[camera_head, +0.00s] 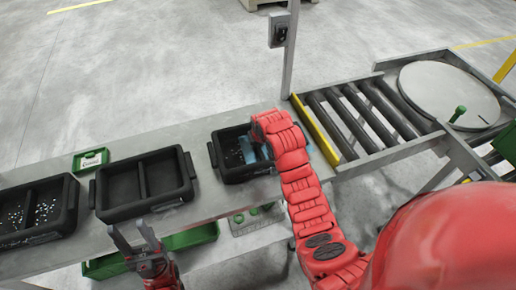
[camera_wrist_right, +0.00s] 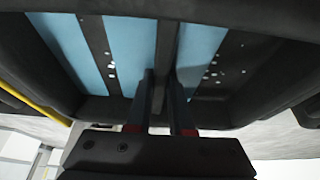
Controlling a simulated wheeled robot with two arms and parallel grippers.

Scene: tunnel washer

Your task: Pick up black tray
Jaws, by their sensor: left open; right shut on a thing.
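Black trays stand in a row on the grey bench. The rightmost black tray (camera_head: 216,155) holds blue strips and small white bits; in the right wrist view its dark wall (camera_wrist_right: 110,107) lies close in front. My right gripper (camera_wrist_right: 162,85) is shut on that tray's wall; in the head view my red arm hides its fingers and the tray's right side. A middle black tray (camera_head: 140,207) is empty with two compartments. My left gripper (camera_head: 129,232) is open and empty, in front of the middle tray. A left black tray (camera_head: 70,205) holds white bits.
A small green tray (camera_head: 78,165) with a label lies behind the middle tray. A roller conveyor (camera_head: 375,108) with a yellow bar and a round plate (camera_head: 448,92) are at the right. A post with a switch box (camera_head: 279,30) rises behind the bench. Green bins sit below.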

